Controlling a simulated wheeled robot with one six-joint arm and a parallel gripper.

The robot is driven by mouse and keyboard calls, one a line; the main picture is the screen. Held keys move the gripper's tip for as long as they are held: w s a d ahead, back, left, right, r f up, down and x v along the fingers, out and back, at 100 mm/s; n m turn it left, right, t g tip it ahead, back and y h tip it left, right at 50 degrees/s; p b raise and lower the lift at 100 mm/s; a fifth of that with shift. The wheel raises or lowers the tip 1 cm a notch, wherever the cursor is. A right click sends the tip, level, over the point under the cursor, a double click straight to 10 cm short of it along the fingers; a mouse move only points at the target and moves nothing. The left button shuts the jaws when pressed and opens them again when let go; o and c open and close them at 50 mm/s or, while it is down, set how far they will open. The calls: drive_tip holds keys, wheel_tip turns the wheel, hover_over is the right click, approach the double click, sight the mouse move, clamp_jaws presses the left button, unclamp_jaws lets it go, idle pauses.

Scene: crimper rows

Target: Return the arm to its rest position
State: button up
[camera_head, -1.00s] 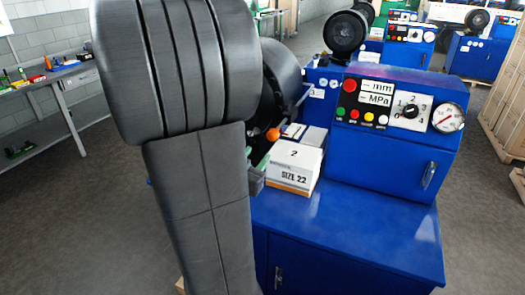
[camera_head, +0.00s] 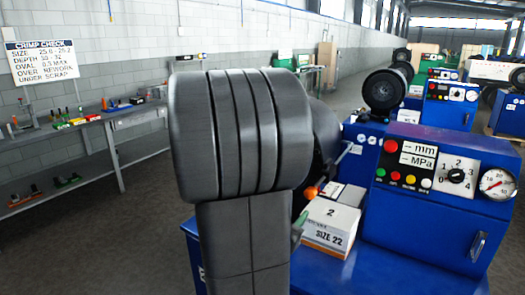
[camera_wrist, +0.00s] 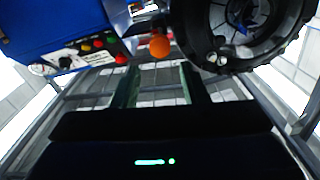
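My gripper (camera_wrist: 160,88) shows in the wrist view with its two dark green fingers apart and nothing between them. An orange ball-shaped lever knob (camera_wrist: 159,46) appears beyond the fingers, not held. In the head view my raised dark grey arm fills the middle and hides most of the gripper; only a bit of green finger (camera_head: 299,226) shows beside the white box marked "SIZE 22" (camera_head: 331,222). The orange knob also shows in the head view (camera_head: 312,192), on the near blue crimper (camera_head: 430,235).
The crimper's control panel has coloured buttons, a dial and a gauge (camera_head: 497,183). A workbench (camera_head: 118,122) with small tools runs along the left wall under a "CRIMP CHECK" sign (camera_head: 41,62). More blue machines (camera_head: 447,105) stand behind. The floor between bench and crimper is clear.

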sight(308, 196)
drive_tip(key=p+x, duration=0.2)
drive_tip(key=x, duration=0.9)
drive_tip(key=shift+w+d, duration=0.15)
drive_tip(key=shift+d, duration=0.05)
drive_tip(key=shift+a, duration=0.1)
